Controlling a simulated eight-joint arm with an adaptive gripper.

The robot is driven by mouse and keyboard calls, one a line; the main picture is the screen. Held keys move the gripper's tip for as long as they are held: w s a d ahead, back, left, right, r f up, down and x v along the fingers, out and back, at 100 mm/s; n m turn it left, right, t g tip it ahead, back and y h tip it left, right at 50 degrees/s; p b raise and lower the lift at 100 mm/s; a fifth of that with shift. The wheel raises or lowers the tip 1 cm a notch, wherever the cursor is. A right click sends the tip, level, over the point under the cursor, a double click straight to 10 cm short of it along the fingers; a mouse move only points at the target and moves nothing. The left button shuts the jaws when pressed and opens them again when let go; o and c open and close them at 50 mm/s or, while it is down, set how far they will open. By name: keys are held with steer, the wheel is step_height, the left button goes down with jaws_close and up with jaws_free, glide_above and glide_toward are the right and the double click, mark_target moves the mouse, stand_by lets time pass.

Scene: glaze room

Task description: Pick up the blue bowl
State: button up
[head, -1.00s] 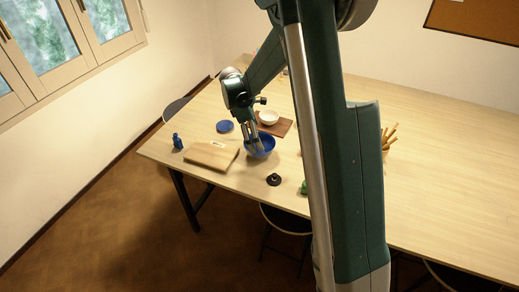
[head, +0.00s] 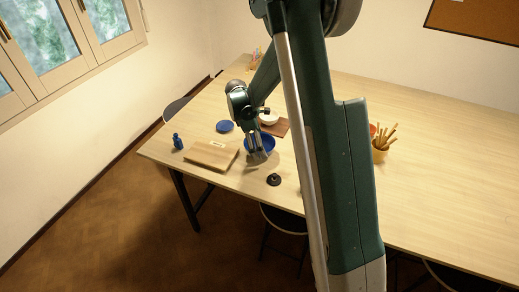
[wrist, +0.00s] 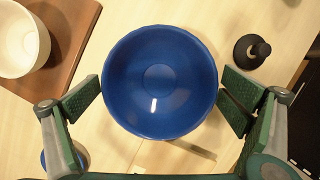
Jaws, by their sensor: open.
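The blue bowl (wrist: 160,80) is round, deep and glossy, with its open top toward the wrist camera. It shows empty. In the head view the bowl (head: 266,143) is on the table, partly hidden by my gripper (head: 258,156). My gripper is open in the wrist view (wrist: 160,98), one finger to the left of the bowl and one to the right. The left fingertip is very close to the rim. The right one is close too; I cannot tell whether either touches.
A white bowl (wrist: 16,40) stands on a brown board (wrist: 66,40). A black knobbed object (head: 273,180), a light wooden board (head: 208,156), a blue disc (head: 225,126) and a blue bottle (head: 177,141) stand around. A yellow cup of sticks (head: 380,155) is beyond my arm. Right table is clear.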

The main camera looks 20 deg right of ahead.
steer(key=c, duration=1.1)
steer(key=shift+r, duration=0.15)
steer(key=shift+c, duration=0.2)
step_height(320, 180, up, 10)
stand_by(0.6)
